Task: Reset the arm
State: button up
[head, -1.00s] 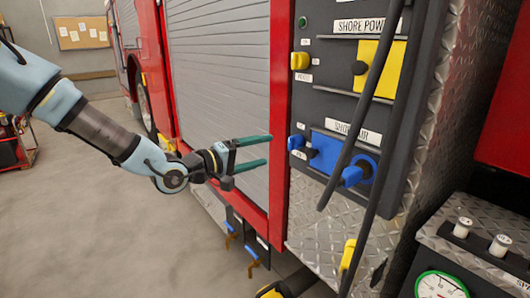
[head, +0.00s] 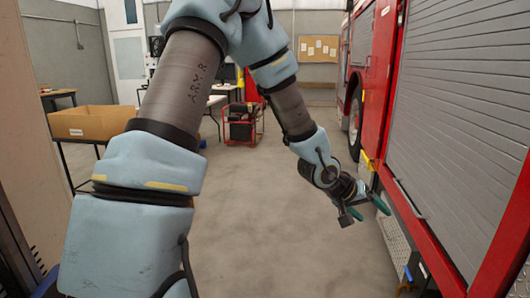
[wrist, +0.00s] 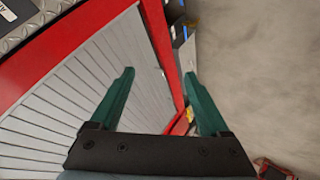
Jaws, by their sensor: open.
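My gripper (head: 364,210) is in the right half of the head view, at the end of my light blue and grey arm. Its green fingers are apart with nothing between them. It is beside the red fire truck (head: 371,115), left of the grey roller shutter (head: 458,110). In the wrist view the two green fingers of my gripper (wrist: 161,92) show spread apart, with the shutter (wrist: 75,95) and its red frame (wrist: 65,45) beyond the left finger. No held object shows.
Clear concrete floor (head: 270,230) lies left of the truck. A cardboard box (head: 92,122) stands on a table at left. A red-framed cart (head: 242,125) and a cork board (head: 318,48) are at the back. A tan upright panel (head: 30,130) borders the left edge.

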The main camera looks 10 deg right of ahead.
jog(key=w+a+n+t+y, duration=0.1)
jog(key=w+a+y, duration=0.2)
jog(key=a, duration=0.9)
jog(key=w+a+n+t+y, duration=0.1)
jog(key=w+a+y, duration=0.25)
jog(key=a, duration=0.95)
jog(key=s+a+r+n+g+y, duration=0.1)
jog(key=s+a, duration=0.3)
jog(key=a, duration=0.4)
jog(key=s+a+r+n+g+y, duration=0.1)
jog(key=s+a+r, duration=0.1)
jog(key=s+a, duration=0.3)
jog(key=a, duration=0.2)
jog(key=shift+s+a+r+n+y, duration=0.15)
jog(key=shift+a+r+n+y, duration=0.05)
jog(key=shift+a+n+y, duration=0.2)
